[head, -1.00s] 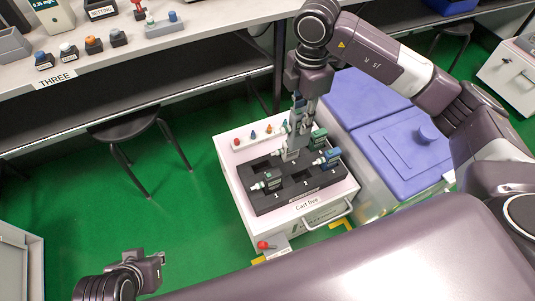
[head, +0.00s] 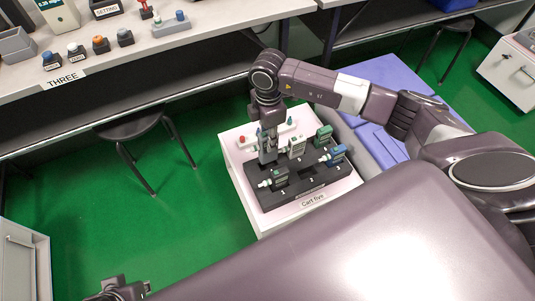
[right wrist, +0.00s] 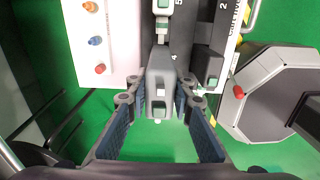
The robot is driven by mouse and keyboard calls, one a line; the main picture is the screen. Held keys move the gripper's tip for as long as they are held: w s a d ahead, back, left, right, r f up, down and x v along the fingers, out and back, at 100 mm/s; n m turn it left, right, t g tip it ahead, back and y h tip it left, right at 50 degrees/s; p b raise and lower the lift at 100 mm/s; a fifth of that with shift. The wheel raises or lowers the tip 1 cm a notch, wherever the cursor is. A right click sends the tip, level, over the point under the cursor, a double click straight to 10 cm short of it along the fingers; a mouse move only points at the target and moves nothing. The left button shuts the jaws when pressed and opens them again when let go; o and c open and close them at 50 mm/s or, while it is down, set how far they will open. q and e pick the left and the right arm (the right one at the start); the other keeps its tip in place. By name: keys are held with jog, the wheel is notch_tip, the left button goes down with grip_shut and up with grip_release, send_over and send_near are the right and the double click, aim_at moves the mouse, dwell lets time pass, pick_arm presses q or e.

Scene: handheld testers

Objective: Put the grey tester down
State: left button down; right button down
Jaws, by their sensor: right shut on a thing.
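My right gripper (head: 267,155) is shut on the grey tester (right wrist: 160,78), which sits between the fingers in the right wrist view. In the head view the gripper is at the left back part of the black slotted tray (head: 310,188); the held tester is mostly hidden there. I cannot tell whether it touches the tray.
The tray lies on a white cart (head: 243,181). A pale strip with coloured knobs (head: 242,140) lies behind. A black stool (head: 133,123) stands left.

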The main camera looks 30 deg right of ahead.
aim_at(265, 157)
jog(key=shift+f, duration=0.95)
pick_arm(q)
jog(key=shift+s+f+b, duration=0.1)
jog(key=shift+f+b, duration=0.35)
jog(key=shift+b, duration=0.25)
pick_arm(e)
jog(key=shift+f, duration=2.55)
pick_arm(q)
jog(key=shift+f, duration=0.1)
pick_arm(e)
jog(key=shift+f, duration=0.15)
jog(key=c, duration=1.7)
grip_release()
